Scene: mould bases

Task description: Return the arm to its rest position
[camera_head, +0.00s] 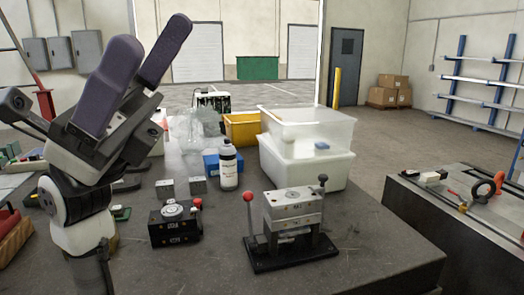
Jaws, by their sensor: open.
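My gripper (140,72) is at the upper left, raised above the grey table (215,275). Its two dark padded fingers point up and to the right, with a gap between them, and nothing is between them. The white and black wrist below it is bent, and my arm runs down to the bottom left edge. The gripper appears apart from everything on the table.
On the table stand a black block (174,224), a metal fixture with levers (292,225), a white bottle (228,167), a translucent bin (305,150) and a yellow crate (241,130). A second table (450,225) stands at right. The front of the table is clear.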

